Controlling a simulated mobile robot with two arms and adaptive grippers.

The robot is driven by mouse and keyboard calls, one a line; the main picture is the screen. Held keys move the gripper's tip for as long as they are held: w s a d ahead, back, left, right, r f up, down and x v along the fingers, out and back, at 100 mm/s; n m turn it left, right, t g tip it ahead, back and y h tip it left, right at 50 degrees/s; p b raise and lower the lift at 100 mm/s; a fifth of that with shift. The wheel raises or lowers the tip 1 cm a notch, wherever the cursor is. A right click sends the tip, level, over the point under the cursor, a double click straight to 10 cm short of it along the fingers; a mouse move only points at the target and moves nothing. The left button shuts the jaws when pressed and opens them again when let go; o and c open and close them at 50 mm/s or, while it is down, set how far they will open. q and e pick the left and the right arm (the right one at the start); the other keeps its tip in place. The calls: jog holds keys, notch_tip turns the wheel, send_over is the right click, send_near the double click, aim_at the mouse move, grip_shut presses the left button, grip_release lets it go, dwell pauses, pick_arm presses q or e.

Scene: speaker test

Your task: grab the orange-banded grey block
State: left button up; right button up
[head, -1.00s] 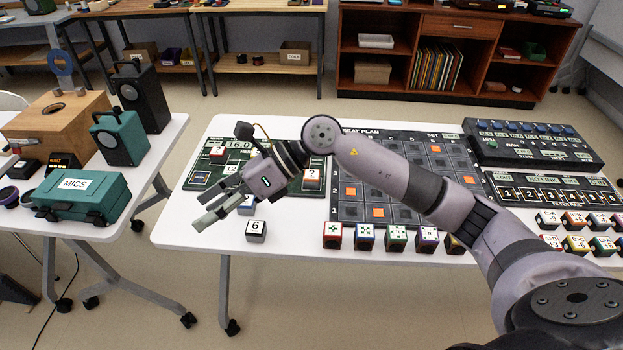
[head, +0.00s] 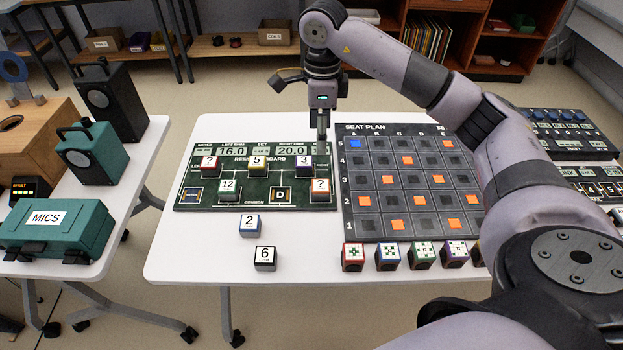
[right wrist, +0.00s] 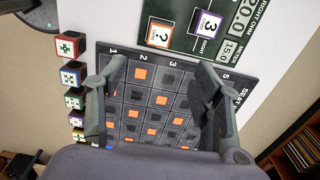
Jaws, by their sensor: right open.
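The orange-banded block (head: 319,190) has a white top marked "?" and sits at the right front of the green resistor board (head: 249,205). It also shows in the right wrist view (right wrist: 160,33), beside the purple-banded "3" block (right wrist: 206,25). My right gripper (head: 322,137) points down over the board's back right edge, behind the "?" block and apart from it. In the right wrist view its fingers (right wrist: 160,75) are spread with nothing held between them; the "?" block lies beyond the tips. My left gripper is out of view.
The seat plan board (head: 375,236) lies right of the resistor board. The "3" block (head: 303,163) stands close behind the "?" block. Blocks "2" (head: 249,225) and "6" (head: 265,258) stand in front on the white table (head: 190,255). Several coloured blocks line the seat plan's front.

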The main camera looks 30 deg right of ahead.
send_over(321, 185)
notch_tip(321, 185, down, 7)
jog(key=f, duration=0.1)
jog(key=f+p, duration=0.1)
jog(key=f, duration=0.1)
jog(key=shift+s+a, duration=0.25)
jog(key=shift+s, duration=0.05)
jog(key=shift+f, duration=0.55)
jog(key=shift+f+p, duration=0.3)
jog(key=f, duration=0.2)
jog(key=f+p, duration=0.1)
jog(key=shift+w+d+f, duration=0.15)
jog(key=shift+w+f, duration=0.1)
jog(key=shift+f, duration=0.65)
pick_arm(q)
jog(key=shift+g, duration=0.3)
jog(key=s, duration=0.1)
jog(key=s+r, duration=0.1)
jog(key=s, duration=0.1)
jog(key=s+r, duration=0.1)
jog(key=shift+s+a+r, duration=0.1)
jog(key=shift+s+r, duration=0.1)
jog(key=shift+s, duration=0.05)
pick_arm(e)
jog(key=shift+c, duration=0.4)
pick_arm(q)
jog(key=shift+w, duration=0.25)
pick_arm(e)
jog(key=c, duration=1.3)
